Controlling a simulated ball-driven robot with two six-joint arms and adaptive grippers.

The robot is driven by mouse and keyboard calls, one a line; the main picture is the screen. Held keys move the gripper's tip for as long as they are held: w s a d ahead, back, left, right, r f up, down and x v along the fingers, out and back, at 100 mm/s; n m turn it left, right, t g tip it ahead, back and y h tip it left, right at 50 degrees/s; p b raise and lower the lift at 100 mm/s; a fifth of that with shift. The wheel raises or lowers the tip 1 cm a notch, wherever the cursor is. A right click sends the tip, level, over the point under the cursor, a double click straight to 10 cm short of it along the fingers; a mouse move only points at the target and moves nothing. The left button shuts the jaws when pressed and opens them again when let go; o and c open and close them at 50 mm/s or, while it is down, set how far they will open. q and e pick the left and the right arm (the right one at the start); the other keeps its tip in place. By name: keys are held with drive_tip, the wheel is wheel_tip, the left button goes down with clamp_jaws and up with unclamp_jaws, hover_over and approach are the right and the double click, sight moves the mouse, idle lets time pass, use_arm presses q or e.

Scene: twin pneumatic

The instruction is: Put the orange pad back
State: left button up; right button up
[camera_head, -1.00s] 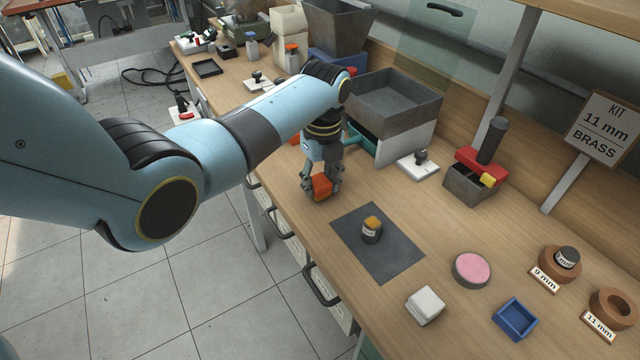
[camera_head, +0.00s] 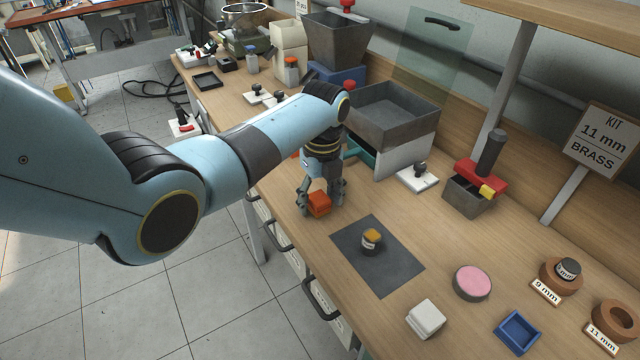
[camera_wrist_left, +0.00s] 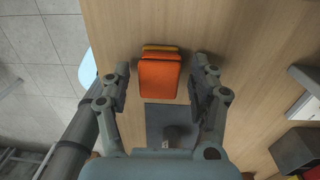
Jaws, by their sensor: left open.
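The orange pad (camera_head: 319,204) sits on the wooden bench near its front edge, left of the dark grey mat (camera_head: 400,270). My left gripper (camera_head: 321,200) points down around it with its fingers apart. In the left wrist view, the orange pad (camera_wrist_left: 160,76) lies between the fingers of my left gripper (camera_wrist_left: 161,82), with a gap on both sides. A yellow-orange layer shows along its far edge. My right gripper is not in view.
A small dark jar with a yellow-orange top (camera_head: 371,241) stands on the mat. A pink round pad (camera_head: 472,282), a white block (camera_head: 425,318) and a blue tray (camera_head: 517,332) lie to the right. A grey bin (camera_head: 392,115) stands behind the gripper.

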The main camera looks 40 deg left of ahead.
sight(321, 197)
use_arm(q)
wheel_tip(321, 197, up, 12)
drive_tip(key=shift+w, duration=0.2)
drive_tip(key=shift+d+f, duration=0.1)
drive_tip(key=shift+d, duration=0.05)
idle(0.4)
